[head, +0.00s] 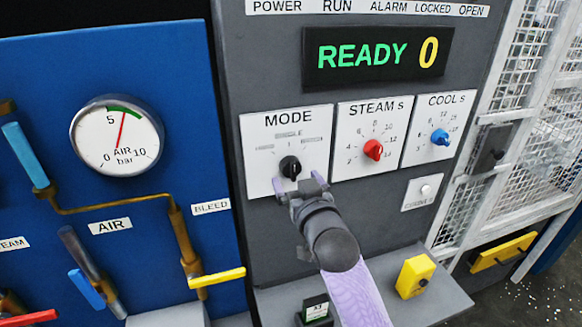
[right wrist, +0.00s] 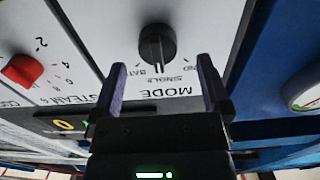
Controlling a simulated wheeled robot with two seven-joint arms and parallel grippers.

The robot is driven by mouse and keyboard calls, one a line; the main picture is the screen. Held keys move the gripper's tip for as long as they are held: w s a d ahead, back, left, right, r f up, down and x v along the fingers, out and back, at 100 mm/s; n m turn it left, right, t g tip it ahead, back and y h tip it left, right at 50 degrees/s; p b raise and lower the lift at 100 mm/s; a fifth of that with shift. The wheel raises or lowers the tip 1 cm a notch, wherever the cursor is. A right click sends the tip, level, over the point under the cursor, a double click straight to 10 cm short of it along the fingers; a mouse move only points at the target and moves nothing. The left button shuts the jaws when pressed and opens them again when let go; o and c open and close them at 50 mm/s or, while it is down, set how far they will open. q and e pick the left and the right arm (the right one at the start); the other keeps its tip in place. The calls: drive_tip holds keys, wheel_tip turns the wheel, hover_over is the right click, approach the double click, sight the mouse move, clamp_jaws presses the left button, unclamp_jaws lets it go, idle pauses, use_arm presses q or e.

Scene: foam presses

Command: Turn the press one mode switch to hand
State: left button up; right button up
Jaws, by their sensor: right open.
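The mode switch is a black round knob (head: 290,167) on the white MODE plate (head: 262,135) of the grey panel. It also shows in the right wrist view (right wrist: 157,43), where the plate appears upside down and a pale pointer mark lies on the knob's side toward the MODE lettering. Its exact setting is hard to read. My right gripper (head: 298,184) is open and empty just below the knob in the head view. Its two purple fingers (right wrist: 161,70) stand apart, one to each side of the knob, without visible contact. My left gripper is not in view.
A red STEAM knob (head: 373,150) and a blue COOL knob (head: 440,137) sit to the right. A display (head: 377,55) reads READY 0. Below are a yellow box (head: 415,276) and a ledge. A blue panel with a gauge (head: 117,135) and pipes stands left.

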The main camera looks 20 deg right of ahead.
sight(294, 175)
drive_tip(key=w, duration=0.2)
drive_tip(key=shift+w+d+f, duration=0.1)
drive_tip(key=shift+w+d, duration=0.05)
drive_tip(key=shift+w, duration=0.5)
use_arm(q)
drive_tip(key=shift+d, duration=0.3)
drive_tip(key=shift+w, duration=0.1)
use_arm(e)
drive_tip(key=c, duration=1.3)
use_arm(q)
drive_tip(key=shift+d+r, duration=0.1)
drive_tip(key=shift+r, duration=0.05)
